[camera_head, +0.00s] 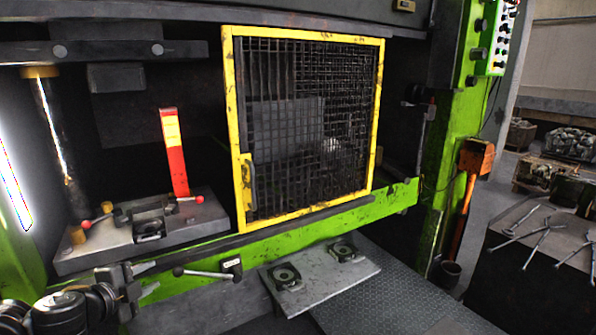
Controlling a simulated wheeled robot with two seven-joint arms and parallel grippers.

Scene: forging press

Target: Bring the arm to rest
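My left arm comes in at the bottom left corner. Its gripper (147,279) points right, with its two fingertips apart and nothing visible between them. It is in front of the press's green lower beam (330,213), to the left of a lever with a dark knob (179,271). A gap shows between the fingertips and the knob. My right gripper is not in view.
A yellow-framed mesh guard (311,125) covers the middle of the press. A die plate with red-knobbed levers (195,232) is at left, and a metal shelf with two fixtures (345,277) juts out below. Tongs lie on a dark bench (515,275) at right.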

